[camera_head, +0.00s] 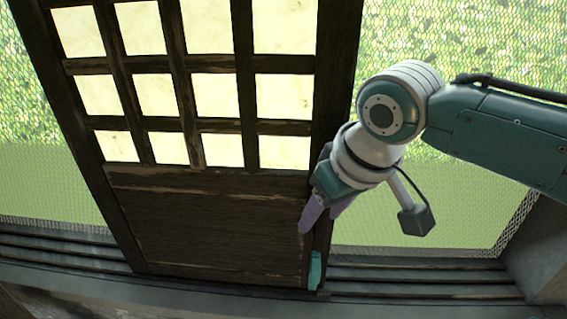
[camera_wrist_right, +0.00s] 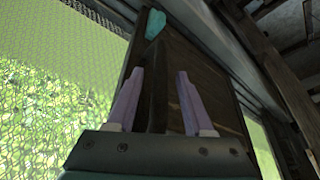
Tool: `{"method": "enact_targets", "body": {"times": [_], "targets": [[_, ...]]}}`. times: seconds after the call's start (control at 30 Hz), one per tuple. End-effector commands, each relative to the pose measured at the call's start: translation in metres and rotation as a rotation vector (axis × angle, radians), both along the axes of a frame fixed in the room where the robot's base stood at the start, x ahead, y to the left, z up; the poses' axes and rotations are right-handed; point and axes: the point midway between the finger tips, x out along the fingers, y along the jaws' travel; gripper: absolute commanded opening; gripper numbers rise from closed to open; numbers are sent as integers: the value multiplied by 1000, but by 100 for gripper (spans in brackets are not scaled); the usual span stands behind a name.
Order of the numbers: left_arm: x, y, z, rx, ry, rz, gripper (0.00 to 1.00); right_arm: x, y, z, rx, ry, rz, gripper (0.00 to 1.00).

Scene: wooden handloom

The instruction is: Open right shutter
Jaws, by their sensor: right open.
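The shutter (camera_head: 210,228) is a dark wooden panel with pale lattice panes above and a solid board below. It stands in a grooved track, with mesh showing on both sides of it. A small teal piece (camera_head: 315,270) sits low on its right edge, and also shows in the wrist view (camera_wrist_right: 155,24). My right gripper (camera_head: 319,223) is open at the shutter's right edge, above the teal piece. In the wrist view its two lilac fingers (camera_wrist_right: 160,72) stand on either side of the dark edge post. I cannot tell whether they touch it. My left gripper is out of view.
The grooved wooden sill (camera_head: 420,287) runs along the bottom on both sides of the shutter. Green mesh (camera_head: 450,215) fills the opening to the right, behind my right arm. A grey frame post (camera_head: 540,255) bounds the opening at far right.

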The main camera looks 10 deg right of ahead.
Motion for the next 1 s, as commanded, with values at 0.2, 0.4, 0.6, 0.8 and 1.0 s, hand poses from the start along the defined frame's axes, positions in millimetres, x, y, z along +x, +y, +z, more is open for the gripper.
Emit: {"method": "enact_targets", "body": {"times": [0.2,0.4,0.6,0.8,1.0], "targets": [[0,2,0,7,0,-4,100,0,0,0,0,0,0,51],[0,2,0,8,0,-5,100,0,0,0,0,0,0,28],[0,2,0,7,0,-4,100,0,0,0,0,1,0,6],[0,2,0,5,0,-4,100,0,0,0,0,1,0,0],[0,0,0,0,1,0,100,0,0,0,0,1,0,0]]}}
